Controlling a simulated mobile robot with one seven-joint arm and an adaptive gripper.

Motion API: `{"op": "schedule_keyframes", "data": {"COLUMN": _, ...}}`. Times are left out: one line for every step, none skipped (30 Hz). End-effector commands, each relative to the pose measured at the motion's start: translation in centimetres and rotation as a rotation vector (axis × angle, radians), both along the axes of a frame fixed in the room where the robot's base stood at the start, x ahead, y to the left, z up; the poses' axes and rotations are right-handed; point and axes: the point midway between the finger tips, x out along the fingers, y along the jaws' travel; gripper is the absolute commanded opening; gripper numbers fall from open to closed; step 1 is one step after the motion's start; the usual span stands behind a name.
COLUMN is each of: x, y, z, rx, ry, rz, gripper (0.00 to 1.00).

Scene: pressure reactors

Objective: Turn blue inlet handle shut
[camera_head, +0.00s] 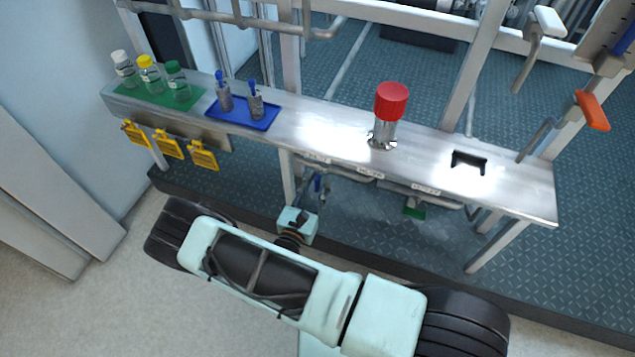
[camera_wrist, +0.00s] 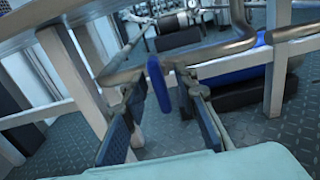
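The blue inlet handle (camera_wrist: 158,84) hangs upright from a grey pipe in the wrist view. It shows between the two fingers of my gripper (camera_wrist: 164,100), with a visible gap on either side. The fingers are spread apart and hold nothing. I cannot tell how far the handle reaches in between the fingertips. In the head view a small blue piece (camera_head: 317,184), which looks like this handle, shows under the steel shelf close to the end of my arm. My fingers are hard to make out there.
The steel shelf (camera_head: 325,140) runs above my arm's end. It carries bottles on a green mat (camera_head: 130,92), a blue tray (camera_head: 240,122), a red-capped cylinder (camera_head: 391,103) and a black handle (camera_head: 468,162). A green handle (camera_head: 414,209) sits below it. Pipes and posts surround the blue handle.

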Motion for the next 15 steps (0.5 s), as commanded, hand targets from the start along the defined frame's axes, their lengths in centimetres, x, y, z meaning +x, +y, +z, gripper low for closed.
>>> {"op": "schedule_keyframes", "data": {"x": 0.0, "y": 0.0, "z": 0.0, "rx": 0.0, "ry": 0.0, "rz": 0.0, "gripper": 0.27}}
{"op": "schedule_keyframes", "data": {"x": 0.0, "y": 0.0, "z": 0.0, "rx": -0.001, "ry": 0.0, "rz": 0.0, "gripper": 0.27}}
{"op": "schedule_keyframes", "data": {"x": -0.2, "y": 0.1, "z": 0.0, "rx": -0.001, "ry": 0.001, "rz": 0.001, "gripper": 0.27}}
{"op": "schedule_keyframes", "data": {"x": -0.3, "y": 0.2, "z": 0.0, "rx": -0.001, "ry": 0.001, "rz": 0.001, "gripper": 0.27}}
{"op": "schedule_keyframes", "data": {"x": -0.5, "y": 0.2, "z": 0.0, "rx": 0.0, "ry": 0.001, "rz": 0.001, "gripper": 0.27}}
{"op": "schedule_keyframes", "data": {"x": -0.9, "y": 0.4, "z": 0.0, "rx": 0.0, "ry": 0.001, "rz": 0.002, "gripper": 0.27}}
{"op": "schedule_keyframes", "data": {"x": -1.3, "y": 0.6, "z": -0.1, "rx": 0.001, "ry": 0.002, "rz": 0.002, "gripper": 0.27}}
{"op": "schedule_keyframes", "data": {"x": -1.7, "y": 0.7, "z": -0.1, "rx": 0.001, "ry": 0.002, "rz": 0.002, "gripper": 0.27}}
{"op": "schedule_keyframes", "data": {"x": -2.4, "y": 1.0, "z": -0.1, "rx": 0.0, "ry": 0.002, "rz": 0.003, "gripper": 0.27}}
{"op": "schedule_keyframes", "data": {"x": -3.0, "y": 1.2, "z": 0.0, "rx": 0.0, "ry": 0.002, "rz": 0.003, "gripper": 0.27}}
{"op": "schedule_keyframes", "data": {"x": -3.6, "y": 1.4, "z": 0.0, "rx": 0.0, "ry": 0.002, "rz": 0.004, "gripper": 0.27}}
{"op": "schedule_keyframes", "data": {"x": -4.4, "y": 1.8, "z": 0.0, "rx": 0.001, "ry": 0.002, "rz": 0.004, "gripper": 0.27}}
{"op": "schedule_keyframes", "data": {"x": -5.1, "y": 2.0, "z": 0.0, "rx": 0.001, "ry": 0.003, "rz": 0.003, "gripper": 0.27}}
{"op": "schedule_keyframes", "data": {"x": -5.7, "y": 2.2, "z": 0.0, "rx": 0.001, "ry": 0.003, "rz": 0.004, "gripper": 0.27}}
{"op": "schedule_keyframes", "data": {"x": -6.5, "y": 2.5, "z": 0.0, "rx": 0.0, "ry": 0.001, "rz": 0.003, "gripper": 0.27}}
